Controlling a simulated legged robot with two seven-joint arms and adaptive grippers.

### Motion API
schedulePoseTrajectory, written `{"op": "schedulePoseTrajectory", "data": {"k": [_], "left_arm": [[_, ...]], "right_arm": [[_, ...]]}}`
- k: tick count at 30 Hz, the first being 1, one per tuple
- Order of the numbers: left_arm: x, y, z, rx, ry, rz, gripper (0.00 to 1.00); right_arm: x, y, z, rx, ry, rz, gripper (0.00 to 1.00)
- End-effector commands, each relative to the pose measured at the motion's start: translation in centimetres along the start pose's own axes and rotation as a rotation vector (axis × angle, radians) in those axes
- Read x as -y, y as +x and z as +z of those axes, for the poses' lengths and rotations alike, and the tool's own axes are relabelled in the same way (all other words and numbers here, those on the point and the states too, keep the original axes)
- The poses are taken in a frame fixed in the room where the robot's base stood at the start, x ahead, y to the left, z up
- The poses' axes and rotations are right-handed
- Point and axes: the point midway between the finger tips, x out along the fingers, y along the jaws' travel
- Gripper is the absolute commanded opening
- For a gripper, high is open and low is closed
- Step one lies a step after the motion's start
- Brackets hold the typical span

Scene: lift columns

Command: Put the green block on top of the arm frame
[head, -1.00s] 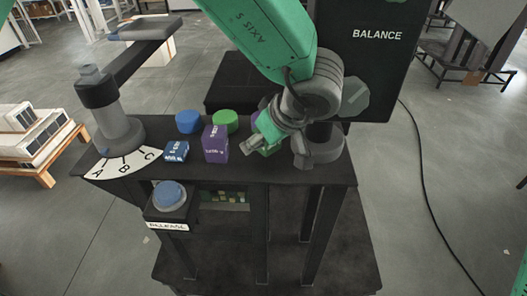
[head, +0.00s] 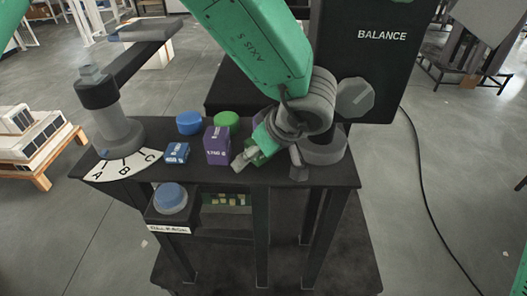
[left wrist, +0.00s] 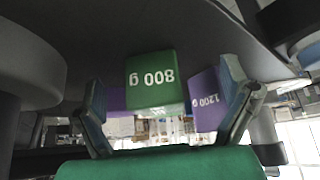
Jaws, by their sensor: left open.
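The green block (left wrist: 152,82), marked 800 g, lies between the spread fingers of my left gripper in the left wrist view. In the head view my left gripper (head: 246,158) is low over the front of the black table, and the green block (head: 261,154) shows only partly beside its fingers. The gripper is open; I cannot tell whether a finger touches the block. No part is labelled arm frame. A grey post (head: 118,128) at the left carries a dark arm (head: 137,62) with a flat grey plate (head: 150,28) at its far end. My right gripper is not in view.
A purple block (head: 217,146), a small blue block (head: 176,153), a blue cylinder (head: 189,123) and a green cylinder (head: 227,120) stand left of the gripper. A purple 1200 g block (left wrist: 208,97) is close beside one finger. A black BALANCE panel (head: 365,70) rises behind.

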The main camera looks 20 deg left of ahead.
Motion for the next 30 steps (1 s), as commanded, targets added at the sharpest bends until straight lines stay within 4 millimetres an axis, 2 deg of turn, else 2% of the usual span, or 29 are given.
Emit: {"op": "schedulePoseTrajectory", "data": {"k": [9,14,19,30], "left_arm": [[-0.2,-5.0,0.1,-0.002,0.0,0.001,0.94],[-0.3,-7.0,0.2,-0.003,0.001,0.001,0.94],[-0.2,-7.6,0.2,-0.002,0.002,0.0,0.94],[-0.2,-7.6,0.2,-0.002,0.001,0.0,0.94]], "right_arm": [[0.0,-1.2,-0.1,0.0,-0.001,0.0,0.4],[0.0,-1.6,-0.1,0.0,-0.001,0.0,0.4],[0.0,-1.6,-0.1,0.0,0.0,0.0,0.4],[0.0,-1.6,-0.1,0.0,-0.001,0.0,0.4]]}}
